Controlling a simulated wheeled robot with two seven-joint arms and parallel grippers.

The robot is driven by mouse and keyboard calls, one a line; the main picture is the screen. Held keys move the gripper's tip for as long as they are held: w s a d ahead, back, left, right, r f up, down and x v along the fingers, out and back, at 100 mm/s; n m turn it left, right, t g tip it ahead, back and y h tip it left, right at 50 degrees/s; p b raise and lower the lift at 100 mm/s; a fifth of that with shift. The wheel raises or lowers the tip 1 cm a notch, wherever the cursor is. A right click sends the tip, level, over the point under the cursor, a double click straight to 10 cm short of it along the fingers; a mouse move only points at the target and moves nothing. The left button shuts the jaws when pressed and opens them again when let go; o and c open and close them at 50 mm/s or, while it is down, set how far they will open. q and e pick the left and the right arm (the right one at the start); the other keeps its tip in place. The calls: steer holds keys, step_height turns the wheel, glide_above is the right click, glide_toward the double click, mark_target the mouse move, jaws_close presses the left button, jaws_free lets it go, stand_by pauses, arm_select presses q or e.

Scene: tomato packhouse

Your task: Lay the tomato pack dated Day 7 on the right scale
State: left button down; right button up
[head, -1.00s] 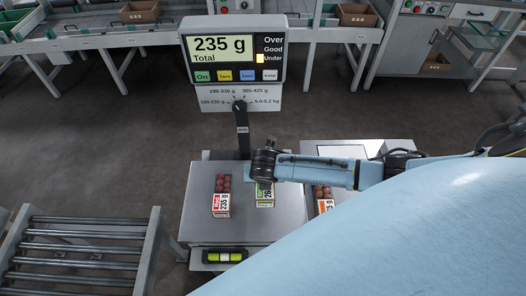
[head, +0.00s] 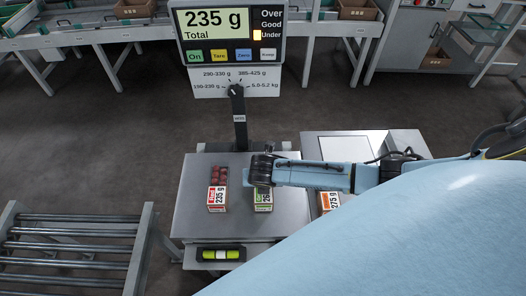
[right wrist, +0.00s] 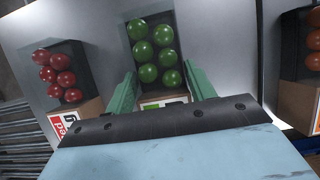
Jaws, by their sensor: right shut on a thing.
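My right gripper (head: 263,181) is shut on the pack of green tomatoes (right wrist: 155,55), with one green finger on each side of it in the right wrist view. This pack is over the plate of the left scale (head: 195,222); whether it touches the plate I cannot tell. A red tomato pack (head: 218,190) with a 235 g label lies on that plate to its left. An orange-labelled pack (head: 329,201) marked 275 g is on the right scale (head: 390,143), partly behind my arm. I cannot read any day on the labels. My left gripper is out of view.
The scale display (head: 225,32) reads 235 g with the Under lamp lit, on a post behind the left plate. A roller conveyor (head: 70,245) stands at the left. My right arm covers part of the right scale. A bench with crates (head: 345,9) runs along the back.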

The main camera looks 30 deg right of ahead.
steer(key=shift+f, duration=0.25)
stand_by(0.7)
steer(key=o, duration=1.2)
steer(key=shift+o, duration=0.2)
steer(key=p+v, duration=0.3)
steer(key=v, duration=1)
steer(key=shift+r, duration=0.2)
steer(key=shift+s, duration=0.15)
